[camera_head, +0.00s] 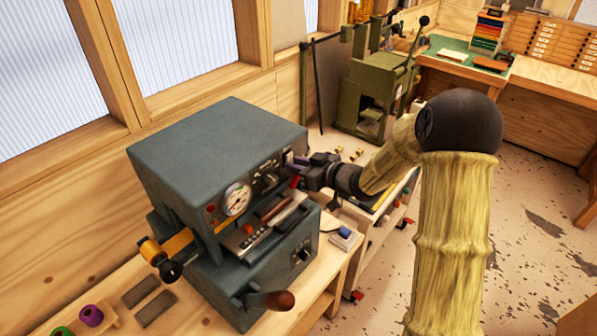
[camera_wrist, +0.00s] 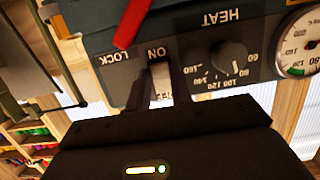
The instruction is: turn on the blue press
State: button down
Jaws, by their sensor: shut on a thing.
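The blue press (camera_head: 215,140) is a blue-grey machine on the wooden bench at the left of the head view. Its front has a round gauge (camera_head: 237,198), which also shows at the right edge of the wrist view (camera_wrist: 302,45). In the wrist view, upside down, I see a HEAT knob (camera_wrist: 230,57), a red lever (camera_wrist: 132,22) by the word LOCK, and a pale switch (camera_wrist: 159,72) between ON and partly hidden OFF labels. My gripper (camera_wrist: 161,88) is at the panel, its dark fingers shut on the switch. The head view shows my gripper (camera_head: 298,167) at the press's right front.
A brown-handled lever (camera_head: 278,300) sticks out low in front of the press. Purple (camera_head: 91,315) and green (camera_head: 62,331) rolls lie at lower left. A small blue-topped block (camera_head: 344,233) sits right of the press. A green machine (camera_head: 367,95) stands behind.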

jog(key=f+t+y+b, duration=0.1)
jog(key=y+b, duration=0.1)
jog(key=b, duration=0.4)
jog(key=shift+t, duration=0.3)
jog(key=shift+a+r+b, duration=0.1)
jog(key=shift+b, duration=0.2)
jog(key=c, duration=1.2)
grip_release()
jog(key=shift+c, duration=0.2)
jog(key=b+v, duration=0.4)
jog(key=v, duration=1.3)
jog(key=shift+d, duration=0.2)
